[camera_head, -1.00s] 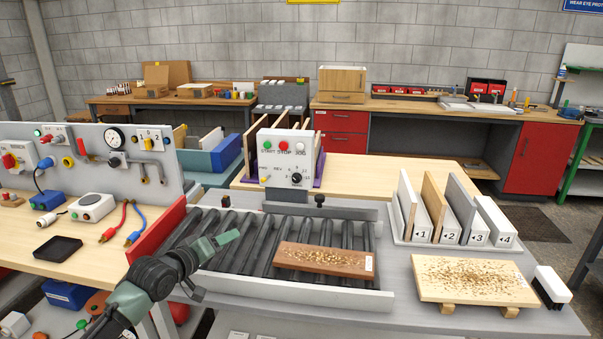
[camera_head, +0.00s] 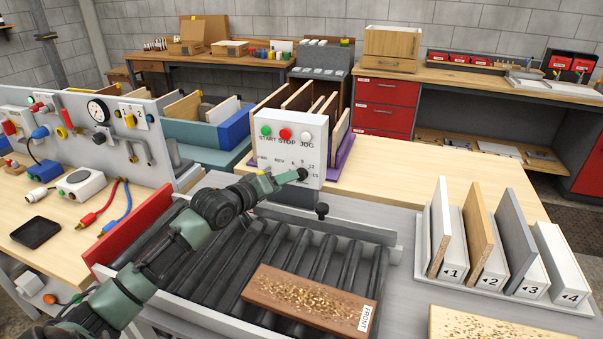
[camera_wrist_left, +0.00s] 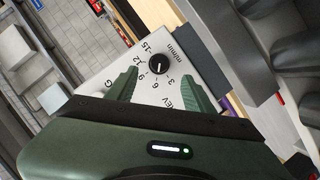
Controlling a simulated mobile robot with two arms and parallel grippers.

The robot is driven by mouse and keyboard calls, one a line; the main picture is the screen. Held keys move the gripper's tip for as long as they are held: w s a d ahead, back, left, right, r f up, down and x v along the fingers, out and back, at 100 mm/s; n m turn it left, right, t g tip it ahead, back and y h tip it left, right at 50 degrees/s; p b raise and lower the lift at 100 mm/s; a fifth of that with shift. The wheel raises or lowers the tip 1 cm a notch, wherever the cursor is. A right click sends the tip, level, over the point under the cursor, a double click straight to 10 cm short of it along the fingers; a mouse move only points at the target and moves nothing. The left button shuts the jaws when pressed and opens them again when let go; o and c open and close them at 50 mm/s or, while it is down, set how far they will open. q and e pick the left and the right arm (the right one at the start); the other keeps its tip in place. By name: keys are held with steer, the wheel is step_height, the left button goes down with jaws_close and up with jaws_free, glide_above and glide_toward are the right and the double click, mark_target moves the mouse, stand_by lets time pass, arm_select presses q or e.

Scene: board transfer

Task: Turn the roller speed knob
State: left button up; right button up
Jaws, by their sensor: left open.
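The roller speed knob (camera_head: 303,174) is a small black round knob on the white control panel (camera_head: 318,150). In the left wrist view the knob (camera_wrist_left: 159,64) sits inside a printed number scale, apart from the fingers. My left gripper (camera_head: 282,179) is in front of the panel's lower part. In the left wrist view its two green fingers (camera_wrist_left: 161,86) are open, one on each side of the knob's line, with nothing between them. The head view hides part of the panel's lower left behind the gripper. My right gripper does not show.
The panel has START, STOP and JOG buttons (camera_head: 285,134). A roller conveyor (camera_head: 225,255) with a brown board (camera_head: 310,300) lies below. A numbered rack (camera_head: 500,275) holds boards at right.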

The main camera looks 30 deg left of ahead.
mark_target(301, 175)
arm_select(q)
steer(key=shift+r+x, duration=0.2)
steer(key=shift+x, duration=0.95)
steer(key=x, duration=0.4)
steer(key=shift+f+p, duration=0.15)
steer(key=shift+p, duration=0.15)
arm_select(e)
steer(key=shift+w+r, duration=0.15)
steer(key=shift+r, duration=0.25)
arm_select(q)
jaws_close()
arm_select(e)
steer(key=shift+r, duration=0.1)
